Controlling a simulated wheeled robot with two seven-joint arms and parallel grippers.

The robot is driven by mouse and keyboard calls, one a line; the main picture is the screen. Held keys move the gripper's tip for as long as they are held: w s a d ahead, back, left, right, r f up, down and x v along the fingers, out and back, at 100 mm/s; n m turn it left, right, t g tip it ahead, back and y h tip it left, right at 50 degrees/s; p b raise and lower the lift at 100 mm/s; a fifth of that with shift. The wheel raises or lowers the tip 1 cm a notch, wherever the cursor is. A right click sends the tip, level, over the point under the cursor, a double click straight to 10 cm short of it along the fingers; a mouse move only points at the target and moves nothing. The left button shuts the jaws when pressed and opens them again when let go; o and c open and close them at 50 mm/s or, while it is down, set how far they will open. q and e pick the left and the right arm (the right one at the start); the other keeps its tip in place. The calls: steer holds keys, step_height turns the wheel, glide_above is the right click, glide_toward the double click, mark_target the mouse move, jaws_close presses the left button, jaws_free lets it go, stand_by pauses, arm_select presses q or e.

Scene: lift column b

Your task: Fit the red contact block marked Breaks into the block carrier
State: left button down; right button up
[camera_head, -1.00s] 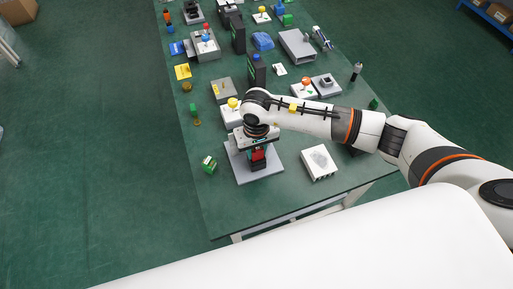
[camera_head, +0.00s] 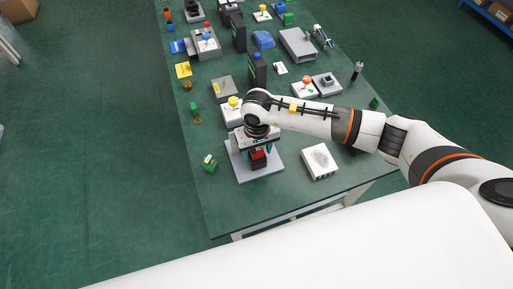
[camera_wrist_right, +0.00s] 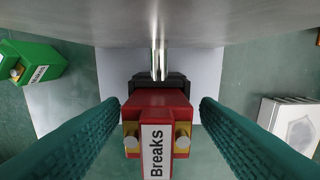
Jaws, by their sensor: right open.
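The red contact block marked Breaks (camera_wrist_right: 158,105) sits on a black carrier (camera_wrist_right: 160,79), which shows behind and under it. In the head view the red block (camera_head: 257,153) appears low over the grey base plate (camera_head: 270,172). My right gripper (camera_wrist_right: 160,103) is open, with one teal finger on each side of the block and a gap between each finger and the block. It points down over the block in the head view (camera_head: 258,155). Whether the block is fully seated cannot be told. My left gripper is not in view.
A green block marked Makes (camera_wrist_right: 37,63) lies left of the base plate, also in the head view (camera_head: 209,163). A white box (camera_head: 319,161) stands to the right. Several switches and boxes crowd the far table. The table's front edge is clear.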

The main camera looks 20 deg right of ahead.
step_height(320, 180, up, 12)
steer(key=b, duration=0.2)
stand_by(0.4)
steer(key=shift+f, duration=0.1)
stand_by(0.5)
